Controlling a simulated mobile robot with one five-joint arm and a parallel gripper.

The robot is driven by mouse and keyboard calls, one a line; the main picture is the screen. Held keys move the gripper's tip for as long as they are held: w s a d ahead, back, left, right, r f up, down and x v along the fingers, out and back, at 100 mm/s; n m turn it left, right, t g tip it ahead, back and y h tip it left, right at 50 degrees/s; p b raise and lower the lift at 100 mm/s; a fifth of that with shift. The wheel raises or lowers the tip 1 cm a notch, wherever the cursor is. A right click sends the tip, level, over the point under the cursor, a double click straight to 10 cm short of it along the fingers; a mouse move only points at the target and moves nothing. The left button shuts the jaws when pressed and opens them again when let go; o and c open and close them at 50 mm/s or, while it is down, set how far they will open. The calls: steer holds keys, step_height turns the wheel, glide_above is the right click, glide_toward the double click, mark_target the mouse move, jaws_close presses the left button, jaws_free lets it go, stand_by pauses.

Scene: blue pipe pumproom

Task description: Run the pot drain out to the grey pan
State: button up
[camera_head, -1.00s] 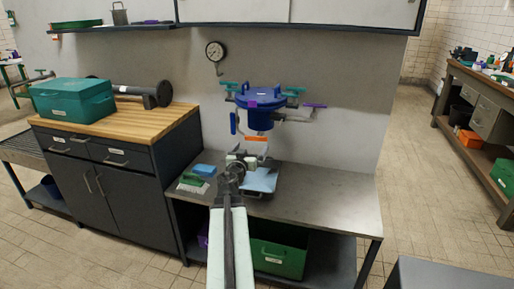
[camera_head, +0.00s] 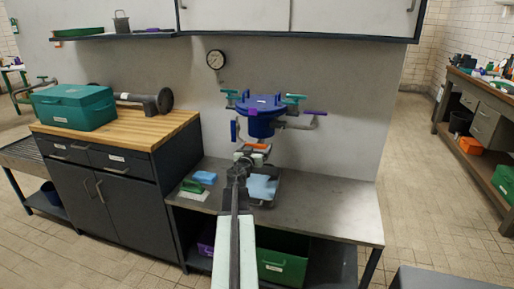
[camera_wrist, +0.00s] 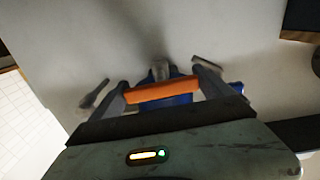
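An orange handle (camera_head: 258,147) sits low under the pot. The dark grey pan (camera_head: 279,184) is on the bench below, with a light blue patch in it; my arm partly hides it. My gripper (camera_head: 245,161) is just below and left of the orange handle in the head view. In the wrist view, my spread fingers (camera_wrist: 163,88) stand at both ends of the orange handle (camera_wrist: 160,92); contact cannot be told.
A blue sponge (camera_head: 205,177) and a green brush (camera_head: 192,187) lie on the bench left of the pan. A green crate (camera_head: 283,262) stands under the bench. The bench's right side (camera_head: 330,205) is clear.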

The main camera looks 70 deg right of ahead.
steer(key=shift+n, duration=0.9)
steer(key=o, duration=1.1)
steer(key=shift+a, duration=0.1)
steer(key=a, duration=0.7)
steer(key=shift+s+a, duration=0.2)
steer(key=shift+a, duration=0.15)
